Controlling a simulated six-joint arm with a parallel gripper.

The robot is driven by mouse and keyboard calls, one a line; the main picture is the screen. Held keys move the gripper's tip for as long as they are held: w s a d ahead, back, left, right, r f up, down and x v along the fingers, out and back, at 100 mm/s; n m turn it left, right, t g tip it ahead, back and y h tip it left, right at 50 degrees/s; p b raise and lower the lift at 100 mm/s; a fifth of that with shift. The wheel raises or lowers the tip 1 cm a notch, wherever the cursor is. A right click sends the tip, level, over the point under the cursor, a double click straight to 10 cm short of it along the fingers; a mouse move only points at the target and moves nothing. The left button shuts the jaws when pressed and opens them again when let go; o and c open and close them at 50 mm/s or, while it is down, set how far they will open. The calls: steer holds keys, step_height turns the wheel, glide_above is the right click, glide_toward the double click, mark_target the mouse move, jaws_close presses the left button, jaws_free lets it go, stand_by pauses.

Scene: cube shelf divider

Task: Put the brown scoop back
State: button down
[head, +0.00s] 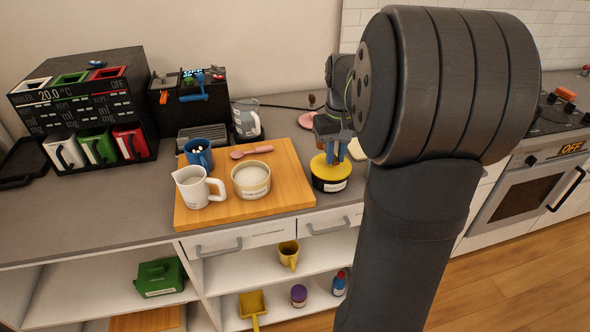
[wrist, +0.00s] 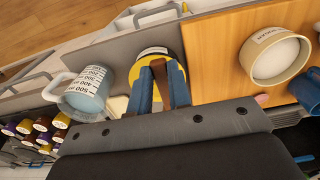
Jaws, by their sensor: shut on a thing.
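My gripper (head: 339,152) is shut on the brown scoop (wrist: 180,86), whose brown part shows between the blue fingers (wrist: 163,88) in the wrist view. The rest of the scoop is hidden. Below the fingertips stands a black canister with a yellow rim and white label (head: 331,184), which also shows in the wrist view (wrist: 150,51). The fingers cover part of its top, so I cannot tell whether the scoop touches it.
Left of the canister, a wooden board (head: 292,191) holds a white bowl (head: 251,188), white jug (head: 200,189), blue mug (head: 198,153) and pink spoon (head: 250,152). A measuring jug (wrist: 87,92) stands on the canister's other side. The front-left counter (head: 90,220) is clear.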

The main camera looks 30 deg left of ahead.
steer(key=a+f, duration=0.2)
steer(key=a, duration=0.1)
steer(key=a+f, duration=0.2)
steer(key=a, duration=0.1)
steer(key=s+a+f, duration=0.1)
steer(key=a, duration=0.2)
steer(key=shift+a+f, duration=0.25)
steer(key=shift+f, duration=2.2)
steer(key=shift+f, duration=0.15)
steer(key=c, duration=1.3)
jaws_free()
steer(key=shift+c, duration=0.2)
step_height(320, 180, up, 12)
steer(key=shift+s+r, duration=0.15)
steer(key=shift+r, duration=0.05)
